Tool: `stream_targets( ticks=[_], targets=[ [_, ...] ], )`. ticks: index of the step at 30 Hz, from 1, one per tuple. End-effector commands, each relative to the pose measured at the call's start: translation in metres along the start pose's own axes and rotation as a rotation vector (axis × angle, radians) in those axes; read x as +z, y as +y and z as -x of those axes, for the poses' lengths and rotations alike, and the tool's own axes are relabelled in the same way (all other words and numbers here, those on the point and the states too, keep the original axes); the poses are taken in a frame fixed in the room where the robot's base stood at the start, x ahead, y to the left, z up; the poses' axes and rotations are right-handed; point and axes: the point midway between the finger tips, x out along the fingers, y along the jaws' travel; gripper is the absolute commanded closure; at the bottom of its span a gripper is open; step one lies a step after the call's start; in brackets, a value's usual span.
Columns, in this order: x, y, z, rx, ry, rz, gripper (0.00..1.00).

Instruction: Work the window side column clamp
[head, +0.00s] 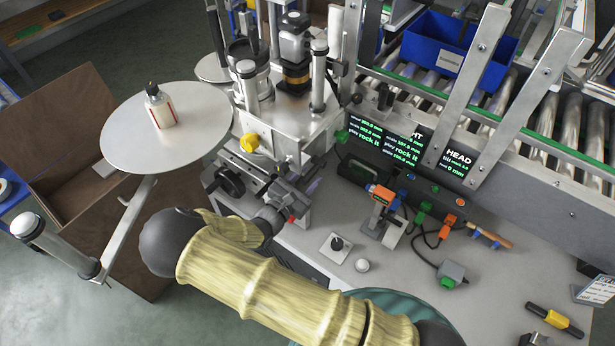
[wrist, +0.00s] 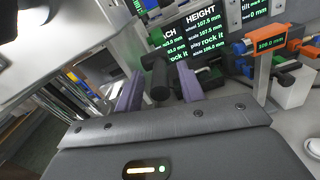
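My gripper (head: 300,196) is low at the front of the labelling machine, partly hidden by my wrist in the head view. In the wrist view, its two purple fingers (wrist: 160,88) stand apart, with a black handle (wrist: 158,78) between them. Gaps show on both sides of the handle, so the gripper is open around it and not closed on it. I cannot tell for certain whether this handle is the window side column clamp. In the head view, the machine carries a yellow knob (head: 249,143), a green knob (head: 341,136) and a black handwheel (head: 230,180).
A round plate (head: 190,135) with a white bottle (head: 160,108) stands at the left. Display panels (head: 385,142) stand behind the bench. An orange readout (head: 382,193) and a grey box with a green button (head: 451,275) sit on the bench. A roller conveyor (head: 545,125) runs at the back right.

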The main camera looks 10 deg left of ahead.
Motion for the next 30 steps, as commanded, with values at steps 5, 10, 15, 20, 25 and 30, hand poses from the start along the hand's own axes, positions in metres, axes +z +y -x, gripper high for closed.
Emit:
stream_targets(
  ticks=[5, 10, 15, 20, 25, 30],
  targets=[
    [0.0, 0.0, -0.001, -0.001, 0.0, 0.0, 0.61],
    [0.0, -0.001, -0.002, -0.003, -0.001, 0.0, 0.83],
    [0.0, -0.002, -0.002, -0.004, -0.001, 0.001, 1.0],
    [0.0, -0.002, -0.002, -0.004, -0.004, 0.001, 1.0],
    [-0.004, -0.003, -0.002, 0.003, -0.03, 0.003, 1.0],
    [-0.01, -0.004, -0.002, 0.017, -0.098, 0.003, 1.0]
  ],
)
